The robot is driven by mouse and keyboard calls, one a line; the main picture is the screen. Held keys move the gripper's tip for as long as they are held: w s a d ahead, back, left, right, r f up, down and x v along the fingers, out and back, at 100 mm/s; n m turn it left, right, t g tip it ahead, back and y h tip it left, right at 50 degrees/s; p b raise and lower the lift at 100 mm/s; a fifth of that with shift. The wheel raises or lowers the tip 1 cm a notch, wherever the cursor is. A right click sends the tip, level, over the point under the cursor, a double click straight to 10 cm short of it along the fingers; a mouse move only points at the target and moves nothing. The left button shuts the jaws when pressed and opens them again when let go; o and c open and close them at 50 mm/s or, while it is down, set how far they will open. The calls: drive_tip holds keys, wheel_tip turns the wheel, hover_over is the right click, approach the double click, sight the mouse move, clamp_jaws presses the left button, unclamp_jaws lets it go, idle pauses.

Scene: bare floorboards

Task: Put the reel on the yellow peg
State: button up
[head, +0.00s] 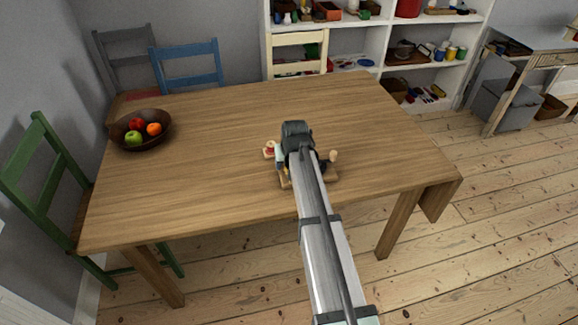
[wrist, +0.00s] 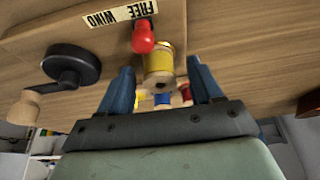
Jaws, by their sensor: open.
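In the wrist view, a reel wound in yellow (wrist: 158,60) with a wooden end and a dark hole lies between my gripper's fingers. My gripper (wrist: 160,72) is open, with a blue finger on each side and a gap to the reel. A red knob (wrist: 143,38) is just beyond it, by a board label (wrist: 118,15) reading "FREE WIND". Small yellow, blue and red pieces (wrist: 185,94) show past the reel; I cannot tell which is the yellow peg. In the head view, my arm hides most of the wooden board (head: 330,177).
A black crank (wrist: 72,68) with a wooden handle (wrist: 36,106) stands to the left in the wrist view. A small red-topped piece (head: 269,149) sits left of my gripper in the head view. A fruit bowl (head: 140,143) is at the table's left. Much of the table (head: 215,130) is clear.

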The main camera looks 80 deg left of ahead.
drive_tip(key=c, duration=1.1)
drive_tip(key=shift+r, duration=0.15)
wheel_tip(320, 180, up, 8)
drive_tip(key=shift+r, duration=0.2)
drive_tip(key=w+a, duration=0.2)
drive_tip(key=a, duration=0.2)
drive_tip(key=w+a+f, duration=0.1)
drive_tip(key=w+a, duration=0.2)
drive_tip(key=a, duration=0.1)
drive_tip(key=w+a+f, duration=0.1)
drive_tip(key=w+a, duration=0.1)
drive_tip(key=a, duration=0.2)
drive_tip(key=shift+w+a, duration=0.2)
drive_tip(key=shift+w, duration=0.2)
drive_tip(key=shift+a, duration=0.2)
drive_tip(key=shift+n, duration=0.4)
